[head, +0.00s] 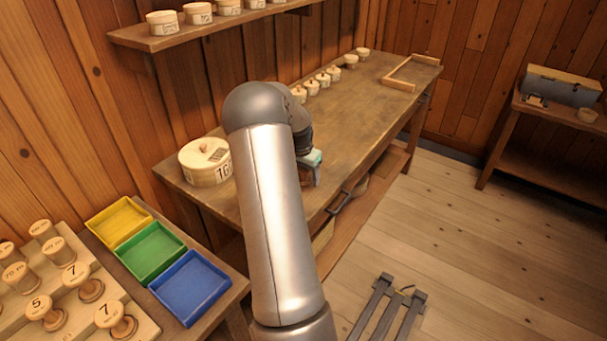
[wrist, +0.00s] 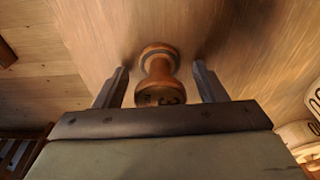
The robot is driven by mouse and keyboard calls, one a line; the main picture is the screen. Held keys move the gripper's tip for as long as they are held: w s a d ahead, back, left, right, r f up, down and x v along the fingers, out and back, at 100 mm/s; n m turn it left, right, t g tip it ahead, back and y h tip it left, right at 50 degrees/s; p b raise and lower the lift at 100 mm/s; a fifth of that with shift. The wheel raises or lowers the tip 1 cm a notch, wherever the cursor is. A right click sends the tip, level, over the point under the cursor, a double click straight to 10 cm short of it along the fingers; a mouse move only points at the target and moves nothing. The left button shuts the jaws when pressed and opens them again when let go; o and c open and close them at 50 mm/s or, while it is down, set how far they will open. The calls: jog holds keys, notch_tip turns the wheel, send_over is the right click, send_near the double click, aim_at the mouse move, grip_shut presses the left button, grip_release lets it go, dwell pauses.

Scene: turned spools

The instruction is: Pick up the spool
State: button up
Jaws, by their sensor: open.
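A turned wooden spool (wrist: 158,72) with a dark mark on its near end stands out between the two fingers of my gripper (wrist: 160,86) in the wrist view. The fingers are apart, one on each side of the spool, with a visible gap on both sides. In the head view my gripper (head: 311,172) is over the front part of the workbench (head: 350,113), partly hidden behind my arm. The spool at the gripper cannot be made out clearly there.
A round box marked 16 (head: 206,162) stands on the bench's left end. Small round boxes (head: 322,80) line its back. Yellow (head: 119,221), green (head: 150,251) and blue (head: 190,287) trays and a board with several numbered spools (head: 83,282) are at lower left. The bench middle is clear.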

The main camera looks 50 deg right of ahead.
jog(key=c, duration=1.1)
jog(key=shift+o, duration=0.2)
jog(key=shift+r, duration=0.15)
